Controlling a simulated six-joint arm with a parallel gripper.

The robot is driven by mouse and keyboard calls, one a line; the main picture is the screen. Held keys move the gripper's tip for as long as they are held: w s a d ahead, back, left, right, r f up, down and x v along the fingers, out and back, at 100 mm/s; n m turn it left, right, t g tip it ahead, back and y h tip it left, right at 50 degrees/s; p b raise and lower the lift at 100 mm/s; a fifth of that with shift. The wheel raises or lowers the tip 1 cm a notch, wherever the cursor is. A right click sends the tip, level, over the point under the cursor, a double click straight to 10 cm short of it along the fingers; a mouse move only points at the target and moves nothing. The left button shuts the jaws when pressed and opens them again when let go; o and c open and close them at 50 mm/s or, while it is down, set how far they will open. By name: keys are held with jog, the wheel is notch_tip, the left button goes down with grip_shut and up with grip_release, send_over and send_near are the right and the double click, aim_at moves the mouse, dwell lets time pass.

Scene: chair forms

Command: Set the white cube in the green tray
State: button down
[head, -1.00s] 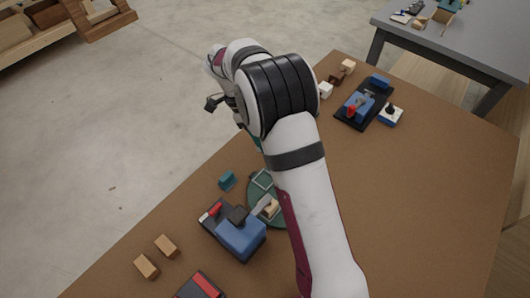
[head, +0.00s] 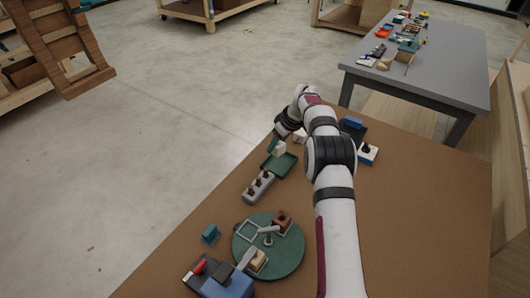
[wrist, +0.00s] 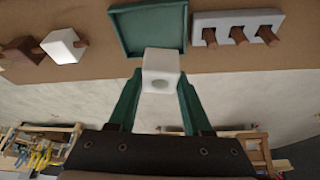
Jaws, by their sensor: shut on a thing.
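A white cube (wrist: 162,82) with a round hole in its face is held between the green fingers of my gripper (wrist: 158,100) in the wrist view. In the head view, this cube (head: 279,149) shows beside the green finger, close to the far side of the green tray (head: 287,167). The tray is a shallow square with a raised rim, and it looks empty in the wrist view (wrist: 147,30). The held cube overlaps the tray's near rim there. I cannot tell how high above the tray it is.
A grey block (head: 258,187) with brown pegs stands beside the tray. Another white cube (wrist: 63,46) sits next to a brown block (wrist: 20,50). A round green board (head: 290,255) with small parts lies nearer. The brown table's left edge is close to the tray.

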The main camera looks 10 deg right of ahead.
jog(key=shift+w+d+n+y, duration=0.3)
jog(key=shift+w+d+n, duration=0.15)
jog(key=shift+d+n, duration=0.4)
jog(key=shift+n, duration=0.25)
jog(key=shift+a+f, duration=0.15)
jog(key=shift+f, duration=2.75)
jog(key=shift+f+g, duration=0.3)
jog(key=shift+f, duration=0.15)
grip_release()
jog(key=shift+r, duration=3)
